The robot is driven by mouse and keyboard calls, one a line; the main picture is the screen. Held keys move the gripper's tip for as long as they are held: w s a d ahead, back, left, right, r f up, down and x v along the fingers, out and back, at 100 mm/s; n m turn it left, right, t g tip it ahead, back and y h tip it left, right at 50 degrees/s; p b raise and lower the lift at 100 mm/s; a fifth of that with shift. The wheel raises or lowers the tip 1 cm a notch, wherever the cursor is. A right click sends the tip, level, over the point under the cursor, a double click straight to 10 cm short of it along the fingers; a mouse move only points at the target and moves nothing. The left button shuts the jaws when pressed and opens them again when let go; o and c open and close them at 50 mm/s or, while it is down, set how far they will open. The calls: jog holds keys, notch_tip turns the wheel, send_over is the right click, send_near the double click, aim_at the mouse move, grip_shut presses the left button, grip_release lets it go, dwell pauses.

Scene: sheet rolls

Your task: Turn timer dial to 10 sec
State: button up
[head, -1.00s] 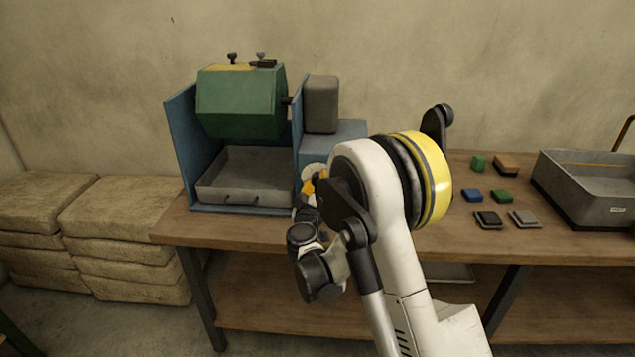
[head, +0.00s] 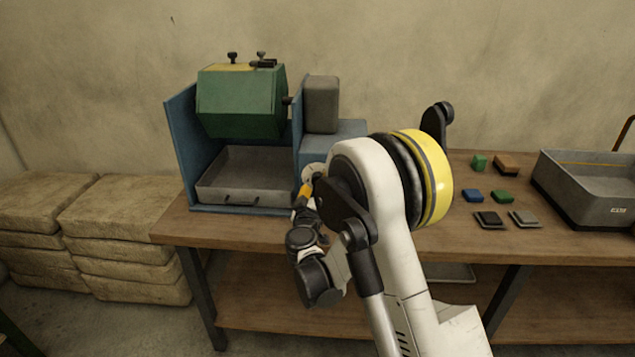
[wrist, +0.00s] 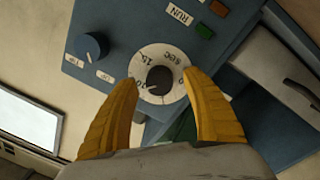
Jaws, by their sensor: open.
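The timer dial (wrist: 159,80) is a dark round knob on a white disc (wrist: 147,60) marked with numbers and "sec", on the blue control panel (wrist: 125,45). The "15" reads at the upper left of the disc; a number at its left is partly hidden by a finger. My gripper (wrist: 160,88) is open, its yellow fingers on either side of the dial. I cannot tell whether they touch it. In the head view my gripper (head: 305,190) is at the panel, mostly hidden by my arm, with the white disc (head: 313,171) just behind it.
A blue knob (wrist: 92,46) sits left of the dial; green (wrist: 204,31) and red (wrist: 219,8) buttons sit above right, near "RUN". The green drum (head: 240,105) hangs over a grey tray (head: 245,200). Small blocks and a grey bin (head: 590,205) stand at the right.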

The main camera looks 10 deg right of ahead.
jog(key=v, duration=1.1)
jog(key=s+d+r+m+g, duration=0.3)
jog(key=s+d+r+g, duration=0.25)
jog(key=s+d, duration=0.4)
jog(key=s+a+f+g+y, duration=0.1)
jog(key=s+a+g+y, duration=0.1)
jog(key=s, duration=0.8)
jog(key=s+a+f+m+g+y, duration=0.1)
jog(key=s+a+g+y, duration=0.1)
jog(key=s, duration=0.9)
jog(key=a+y, duration=0.1)
jog(key=y, duration=0.1)
jog(key=shift+s+f+g+y, duration=0.2)
jog(key=shift+s+g+y, duration=0.05)
jog(key=shift+g+y, duration=0.1)
jog(key=shift+a, duration=0.1)
